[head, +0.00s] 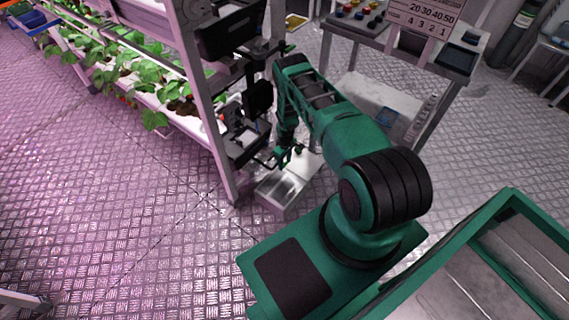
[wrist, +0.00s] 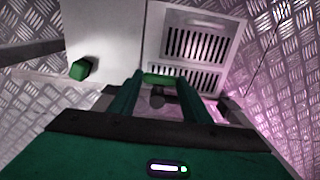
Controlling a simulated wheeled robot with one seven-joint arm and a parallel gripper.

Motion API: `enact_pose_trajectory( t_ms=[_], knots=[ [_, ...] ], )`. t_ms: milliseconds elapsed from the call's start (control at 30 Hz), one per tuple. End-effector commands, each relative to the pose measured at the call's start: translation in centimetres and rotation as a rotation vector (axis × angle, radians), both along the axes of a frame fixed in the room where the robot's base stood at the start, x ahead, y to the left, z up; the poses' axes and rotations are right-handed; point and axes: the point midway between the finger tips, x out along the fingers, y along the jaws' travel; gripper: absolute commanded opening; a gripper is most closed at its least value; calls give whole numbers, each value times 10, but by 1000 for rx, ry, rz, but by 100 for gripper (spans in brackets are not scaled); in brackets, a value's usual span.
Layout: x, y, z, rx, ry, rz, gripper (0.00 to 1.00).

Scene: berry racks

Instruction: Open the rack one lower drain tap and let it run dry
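In the head view my gripper (head: 285,157) is low beside the end post of the rack (head: 205,95), above a shallow metal tray (head: 285,190) on the floor. In the wrist view my gripper's two fingers (wrist: 160,82) stand apart. A short green bar (wrist: 159,78), perhaps a tap handle, shows across the gap near the fingertips. I cannot tell whether the fingers touch it. A dark round part (wrist: 157,101) shows between the fingers. Another green knob (wrist: 80,68) is on a pale panel to the left. No running water can be made out.
A pale box with slotted vents (wrist: 196,45) is close beyond the fingers. Dark boxes (head: 232,32) are fixed to the rack end, close to my arm. A grey table (head: 352,32) stands behind my arm. The patterned metal floor is open at the left front.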

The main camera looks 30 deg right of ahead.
Motion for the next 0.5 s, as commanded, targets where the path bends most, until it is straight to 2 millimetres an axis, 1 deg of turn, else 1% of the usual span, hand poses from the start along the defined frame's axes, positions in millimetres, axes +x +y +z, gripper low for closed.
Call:
enact_pose_trajectory(
  t_ms=[267,500],
  knots=[
    [-1,2,1,-45,-14,4,21],
    [-2,8,0,-183,-65,7,21]
  ],
)
